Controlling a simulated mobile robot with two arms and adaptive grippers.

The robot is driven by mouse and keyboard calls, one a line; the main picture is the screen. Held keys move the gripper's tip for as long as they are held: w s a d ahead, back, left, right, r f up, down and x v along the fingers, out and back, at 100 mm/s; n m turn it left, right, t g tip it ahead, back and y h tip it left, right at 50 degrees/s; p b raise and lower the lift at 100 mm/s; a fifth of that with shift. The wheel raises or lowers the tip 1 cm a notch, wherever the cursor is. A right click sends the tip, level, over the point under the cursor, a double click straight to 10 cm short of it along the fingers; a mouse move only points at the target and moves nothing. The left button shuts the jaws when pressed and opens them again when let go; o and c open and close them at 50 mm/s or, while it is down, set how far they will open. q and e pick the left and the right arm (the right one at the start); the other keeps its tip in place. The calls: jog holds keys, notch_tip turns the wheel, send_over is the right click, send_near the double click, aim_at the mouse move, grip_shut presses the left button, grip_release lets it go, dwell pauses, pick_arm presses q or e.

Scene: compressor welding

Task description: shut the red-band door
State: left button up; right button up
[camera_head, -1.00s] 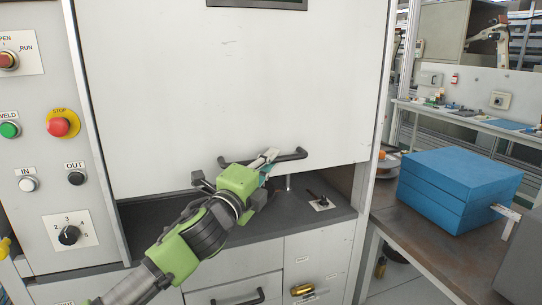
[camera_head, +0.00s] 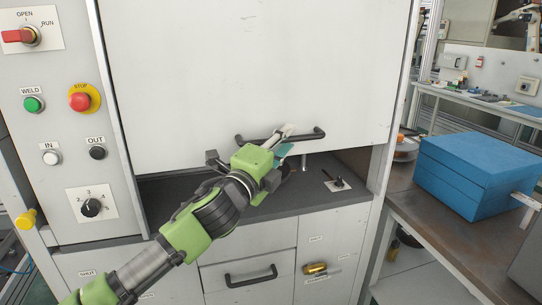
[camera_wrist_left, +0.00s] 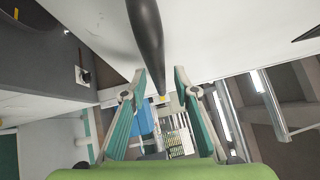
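A large white door (camera_head: 250,75) fills the upper middle of the head view; I see no red band on it. It hangs over a dark gap above the counter, with a black bar handle (camera_head: 305,134) near its lower edge. My left gripper (camera_head: 284,142) is at this handle. In the left wrist view the two fingers (camera_wrist_left: 160,90) are apart, and the black handle (camera_wrist_left: 146,35) runs down towards the space between their tips. I cannot tell if they touch it. My right gripper is not in view.
A control panel (camera_head: 60,190) with buttons and knobs stands left of the door. Below the gap is a dark counter (camera_head: 300,197) with a small black lever (camera_head: 337,182). A blue box (camera_head: 480,175) sits on the bench at right. Drawers are below.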

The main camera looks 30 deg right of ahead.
pick_arm(q)
jog(key=v, duration=1.1)
